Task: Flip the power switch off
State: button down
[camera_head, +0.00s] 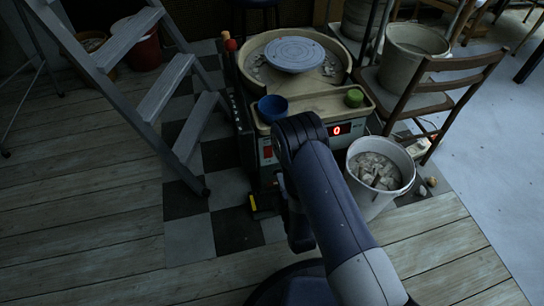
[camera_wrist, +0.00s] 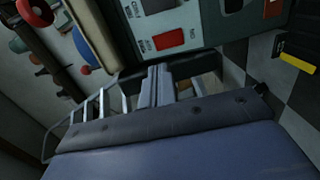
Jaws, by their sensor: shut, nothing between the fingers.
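The pottery wheel (camera_head: 330,97) stands at the back centre. A red rocker switch (camera_head: 268,152) is on its front panel, just left of my arm. In the wrist view the red switch (camera_wrist: 169,39) sits between small labels I cannot read clearly, and which way it is pressed is not clear. My gripper (camera_wrist: 158,70) shows there as two grey fingers side by side, shut and empty. Its tips appear just below the switch in the picture; contact cannot be told. In the head view my arm hides the gripper.
A red display (camera_head: 337,130) reads 0. A blue bowl (camera_head: 272,108) and green sponge (camera_head: 354,97) sit on the wheel's tray. A stepladder (camera_head: 160,95) stands left, a bucket of clay scraps (camera_head: 375,200) right. A black and yellow object (camera_head: 265,205) lies on the floor.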

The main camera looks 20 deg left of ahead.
aim_at(269, 149)
jog(key=b+x, duration=0.4)
jog(key=x, duration=0.7)
jog(key=shift+w+f, duration=0.1)
jog(key=shift+w, duration=0.1)
jog(key=shift+w+a, duration=0.1)
jog(key=shift+w, duration=0.05)
